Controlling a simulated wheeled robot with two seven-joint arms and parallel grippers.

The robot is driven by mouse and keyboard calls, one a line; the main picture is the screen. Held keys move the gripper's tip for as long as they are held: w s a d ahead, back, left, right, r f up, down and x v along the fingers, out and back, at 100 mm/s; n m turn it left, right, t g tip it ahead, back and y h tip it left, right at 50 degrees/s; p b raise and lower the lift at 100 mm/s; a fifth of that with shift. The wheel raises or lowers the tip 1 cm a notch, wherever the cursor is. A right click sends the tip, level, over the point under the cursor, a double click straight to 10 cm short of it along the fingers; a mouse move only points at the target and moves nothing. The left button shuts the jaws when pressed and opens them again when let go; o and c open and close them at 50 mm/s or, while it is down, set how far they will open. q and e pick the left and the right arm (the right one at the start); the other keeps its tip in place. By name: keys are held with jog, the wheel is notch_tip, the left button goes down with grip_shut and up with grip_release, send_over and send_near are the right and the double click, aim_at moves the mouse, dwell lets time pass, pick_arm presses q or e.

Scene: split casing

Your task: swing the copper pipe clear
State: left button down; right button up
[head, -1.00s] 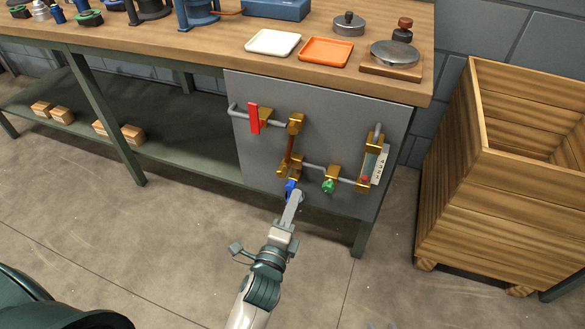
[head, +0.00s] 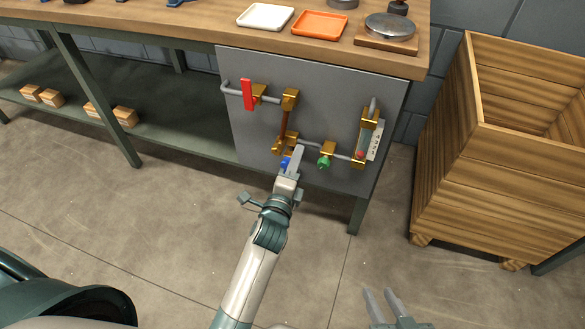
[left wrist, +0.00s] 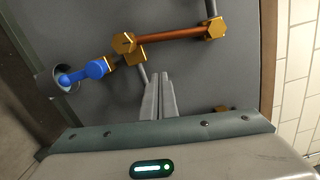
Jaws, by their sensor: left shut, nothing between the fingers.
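The copper pipe (head: 285,122) runs upright between an upper brass fitting (head: 290,98) and a lower brass fitting (head: 280,144) on the grey panel. In the left wrist view the copper pipe (left wrist: 169,34) spans its two brass ends. My left gripper (head: 297,150) is shut and empty, its tips just right of the lower brass fitting and below the pipe; I cannot tell if they touch anything. The left wrist view shows its closed fingers (left wrist: 159,78) apart from the pipe in the picture. A blue handle (head: 285,162) is partly hidden by the gripper. My right gripper (head: 382,302) is open and empty over the floor.
A red lever (head: 247,94) is at the panel's upper left. A green knob (head: 324,162) and a gauge tube (head: 367,138) sit to the right. A wooden crate (head: 460,185) stands right of the bench. The floor before the panel is clear.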

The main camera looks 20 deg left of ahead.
aim_at(284, 124)
pick_arm(q)
jog(key=shift+w+a+r, duration=0.15)
jog(key=shift+w+a, duration=0.75)
jog(key=shift+a, duration=0.1)
jog(key=shift+w+a+r, duration=0.15)
jog(key=shift+w+a, duration=0.7)
jog(key=shift+a, duration=0.1)
pick_arm(e)
jog(key=shift+w+a+r, duration=0.1)
jog(key=shift+w+r, duration=0.1)
jog(key=shift+s, duration=0.1)
